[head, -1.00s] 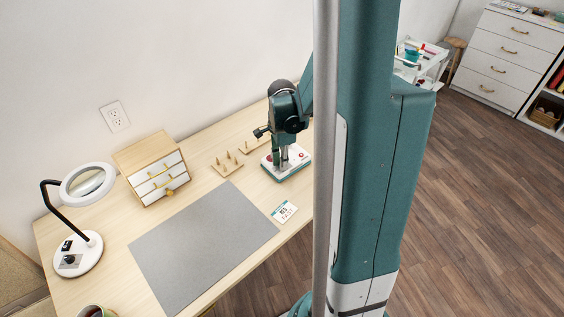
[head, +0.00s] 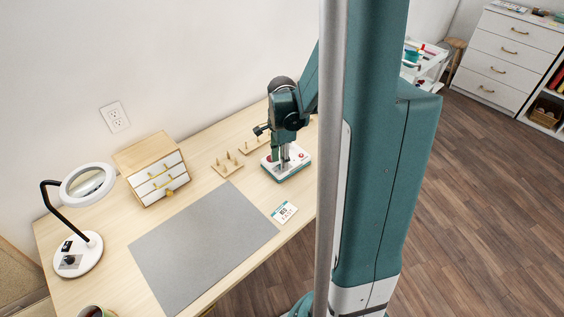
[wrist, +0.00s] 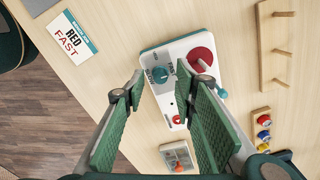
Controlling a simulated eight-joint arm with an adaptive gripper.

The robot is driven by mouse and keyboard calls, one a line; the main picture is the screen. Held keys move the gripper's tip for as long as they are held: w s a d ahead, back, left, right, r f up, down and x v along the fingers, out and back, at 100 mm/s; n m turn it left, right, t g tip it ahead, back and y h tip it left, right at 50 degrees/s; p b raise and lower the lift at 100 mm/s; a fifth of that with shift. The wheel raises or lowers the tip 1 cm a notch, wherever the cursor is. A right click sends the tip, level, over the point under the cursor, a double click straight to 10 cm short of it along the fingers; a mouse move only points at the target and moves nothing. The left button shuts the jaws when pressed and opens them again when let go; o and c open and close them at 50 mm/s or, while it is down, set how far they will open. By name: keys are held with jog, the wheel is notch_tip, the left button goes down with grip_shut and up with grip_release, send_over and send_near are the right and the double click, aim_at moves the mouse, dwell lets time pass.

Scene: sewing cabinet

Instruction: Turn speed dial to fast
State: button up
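The speed dial (wrist: 158,75) is a teal knob on a white and teal machine base (wrist: 148,55) in the wrist view. Lettering for SLOW and FAST flanks it; I cannot tell which way it points. My gripper (wrist: 165,88) is open and empty, its green-padded fingers to either side of and above the base, with the dial showing between the tips. I see no contact. In the head view my gripper (head: 281,155) hangs over the machine base (head: 296,169), hiding part of it. A card reading RED FAST (wrist: 68,38) lies on the table; it also shows in the head view (head: 284,212).
The base also carries a red disc (wrist: 201,57) and a red button (wrist: 177,119). A wooden peg rack (head: 227,165), a drawer box (head: 152,168), a magnifier lamp (head: 88,185) and a grey mat (head: 205,245) share the table. A small tray (wrist: 178,156) lies near the base.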

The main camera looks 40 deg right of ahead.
notch_tip(320, 180, up, 11)
dwell(0.7)
jog(key=shift+f, duration=0.1)
dwell(0.5)
jog(key=s+a+r+n+t, duration=0.2)
jog(key=s+a+r+n, duration=0.1)
jog(key=a+n, duration=0.4)
jog(key=s+a+r+n+t, duration=0.2)
jog(key=a+n, duration=0.6)
jog(key=a, duration=0.5)
jog(key=s+a+r+n+t, duration=0.3)
jog(key=s+a+r+n, duration=0.1)
jog(key=a+n, duration=0.3)
jog(key=shift+a+r+n, duration=0.4)
jog(key=shift+a+r, duration=0.45)
jog(key=shift+a, duration=0.55)
